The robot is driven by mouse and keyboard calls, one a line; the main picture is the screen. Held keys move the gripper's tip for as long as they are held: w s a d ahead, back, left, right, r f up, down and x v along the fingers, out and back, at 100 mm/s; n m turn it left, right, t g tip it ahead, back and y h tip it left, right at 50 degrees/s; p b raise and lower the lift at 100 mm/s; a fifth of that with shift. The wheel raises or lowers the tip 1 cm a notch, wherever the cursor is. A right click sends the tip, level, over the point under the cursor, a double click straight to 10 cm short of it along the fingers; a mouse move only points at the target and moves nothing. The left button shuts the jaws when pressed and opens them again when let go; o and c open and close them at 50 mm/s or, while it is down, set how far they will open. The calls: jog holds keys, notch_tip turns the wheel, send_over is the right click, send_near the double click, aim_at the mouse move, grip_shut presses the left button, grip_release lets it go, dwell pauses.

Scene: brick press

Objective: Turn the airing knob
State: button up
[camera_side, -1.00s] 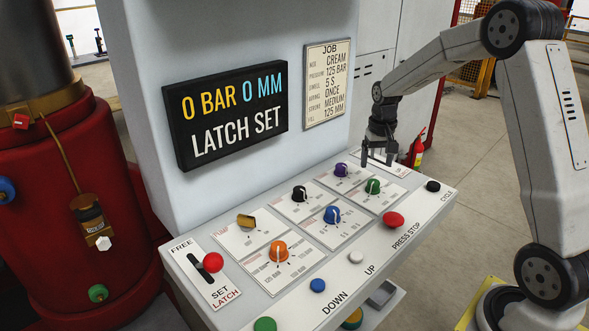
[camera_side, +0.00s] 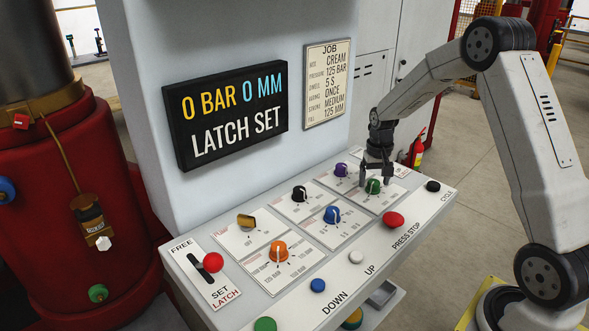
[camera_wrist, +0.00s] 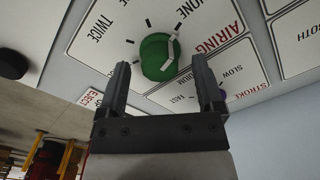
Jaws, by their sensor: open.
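The airing knob is green with a white pointer line. In the wrist view the knob (camera_wrist: 158,60) sits on a white plate marked AIRING, NONE and TWICE; its pointer is on the side near NONE. My gripper (camera_wrist: 162,78) is open, with one finger on each side of the knob in that view. Whether the fingers touch it I cannot tell. In the side view my gripper (camera_side: 375,178) is low over the panel, right at the green knob (camera_side: 373,187), partly in front of it.
A purple knob (camera_side: 341,169) lies close to the left, with black (camera_side: 299,194) and blue (camera_side: 332,215) knobs beyond. A red press stop button (camera_side: 393,219) is in front. The job card (camera_side: 327,84) and the display (camera_side: 232,117) reading LATCH SET are on the wall above.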

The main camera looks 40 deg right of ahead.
jog(key=shift+f, duration=0.65)
grip_shut()
jog(key=n, duration=0.5)
jog(key=shift+n, duration=2.4)
